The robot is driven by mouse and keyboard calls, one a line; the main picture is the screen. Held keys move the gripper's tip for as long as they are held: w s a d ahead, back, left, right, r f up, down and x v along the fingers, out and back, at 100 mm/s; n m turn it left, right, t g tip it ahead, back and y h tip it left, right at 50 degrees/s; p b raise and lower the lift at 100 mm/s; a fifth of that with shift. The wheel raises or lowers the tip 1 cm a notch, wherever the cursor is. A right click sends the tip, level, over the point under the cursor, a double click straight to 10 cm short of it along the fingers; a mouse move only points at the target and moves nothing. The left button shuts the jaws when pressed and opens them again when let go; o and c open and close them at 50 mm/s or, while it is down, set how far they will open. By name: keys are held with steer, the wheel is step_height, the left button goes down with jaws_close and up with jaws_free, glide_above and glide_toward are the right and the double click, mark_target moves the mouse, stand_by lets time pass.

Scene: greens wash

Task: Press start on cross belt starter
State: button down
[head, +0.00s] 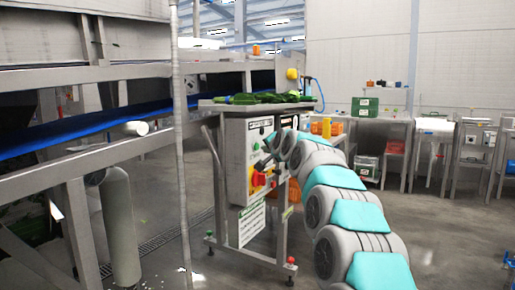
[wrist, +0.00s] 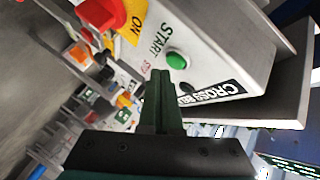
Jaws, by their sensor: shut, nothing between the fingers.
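The cross belt starter is a pale grey box (head: 235,150) on a steel stand in the head view. In the wrist view, its face (wrist: 215,40) fills the upper right and carries a label reading "CROSS BE..." (wrist: 215,93). A round green button (wrist: 177,60) sits beside the word START. A red rotary switch (wrist: 100,14) on a yellow plate marked ON is at upper left. My gripper (wrist: 160,73) is shut and empty, its tips close to the green button in the picture; I cannot tell whether they touch. In the head view my wrist hides part of the box's right side.
Leafy greens (head: 265,98) lie on the steel top above the box. A blue conveyor belt (head: 100,115) runs at left, with a vertical post (head: 178,150) in front. Steel tables (head: 385,122) with crates stand at back right. Open grey floor (head: 440,225) lies at right.

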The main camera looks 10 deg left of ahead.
steer(key=shift+w+a+p, duration=0.15)
steer(key=shift+a+p, duration=0.15)
steer(key=shift+a, duration=0.05)
steer(key=shift+w+a+p, duration=0.15)
steer(key=shift+a+p, duration=0.3)
stand_by(0.7)
steer(key=shift+d, duration=0.15)
steer(key=shift+s+d+f+b, duration=0.1)
steer(key=shift+s+d+b, duration=0.25)
steer(key=shift+d+b, duration=0.2)
steer(key=shift+d, duration=0.15)
steer(key=d, duration=0.1)
steer(key=s+d+b, duration=0.1)
steer(key=d, duration=0.1)
steer(key=d+b, duration=0.1)
steer(key=shift+s+d, duration=0.3)
steer(key=shift+s, duration=0.05)
stand_by(0.3)
stand_by(0.4)
